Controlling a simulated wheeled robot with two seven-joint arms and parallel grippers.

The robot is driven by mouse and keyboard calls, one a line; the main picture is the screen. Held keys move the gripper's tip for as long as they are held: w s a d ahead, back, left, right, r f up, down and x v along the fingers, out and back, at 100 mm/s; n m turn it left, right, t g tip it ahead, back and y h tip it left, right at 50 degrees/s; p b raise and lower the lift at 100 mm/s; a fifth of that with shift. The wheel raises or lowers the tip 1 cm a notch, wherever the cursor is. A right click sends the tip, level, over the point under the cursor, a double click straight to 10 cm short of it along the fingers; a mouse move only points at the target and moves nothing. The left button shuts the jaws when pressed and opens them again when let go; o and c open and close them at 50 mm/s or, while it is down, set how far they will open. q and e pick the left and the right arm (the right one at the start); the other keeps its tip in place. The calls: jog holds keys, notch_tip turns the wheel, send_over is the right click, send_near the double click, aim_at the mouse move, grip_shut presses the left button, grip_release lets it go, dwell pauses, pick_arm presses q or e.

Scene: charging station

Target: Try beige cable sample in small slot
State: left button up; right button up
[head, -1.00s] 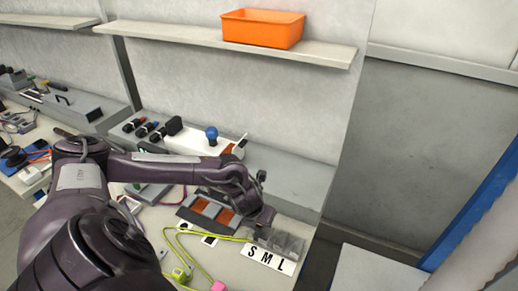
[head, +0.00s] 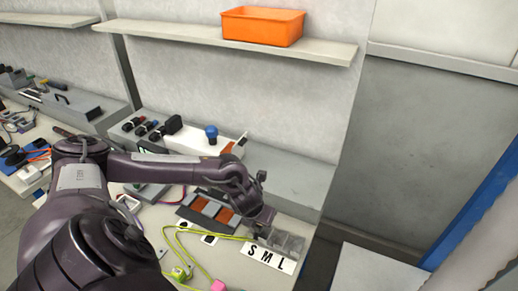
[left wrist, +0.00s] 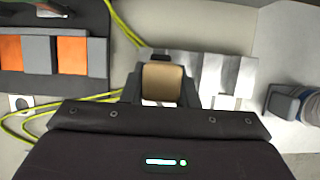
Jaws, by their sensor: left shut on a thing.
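My left gripper (head: 263,222) reaches in from the left and is at the left end of the slotted sample holder (head: 288,243). In the left wrist view, the left gripper (left wrist: 162,88) is shut on the beige cable sample (left wrist: 163,82), a tan block between its fingers. The holder (left wrist: 238,75) shows beyond and to the right of the sample. The holder's front label (head: 268,257) reads S, M, L from left to right. The S end is nearest the gripper. The small slot is hidden, and I cannot tell whether the sample is inside it. My right gripper is not in view.
A grey tray with orange compartments (head: 205,211) lies left of the holder. An orange bin (head: 262,27) stands on the shelf above. A blue-grey cylindrical thing (left wrist: 290,103) is at the right.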

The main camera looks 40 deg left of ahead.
pick_arm(q)
jog(key=shift+f, duration=0.3)
jog(key=o, duration=1.1)
jog(key=v, duration=0.7)
jog(key=shift+s+r+b, duration=0.1)
jog(key=shift+r+b, duration=0.3)
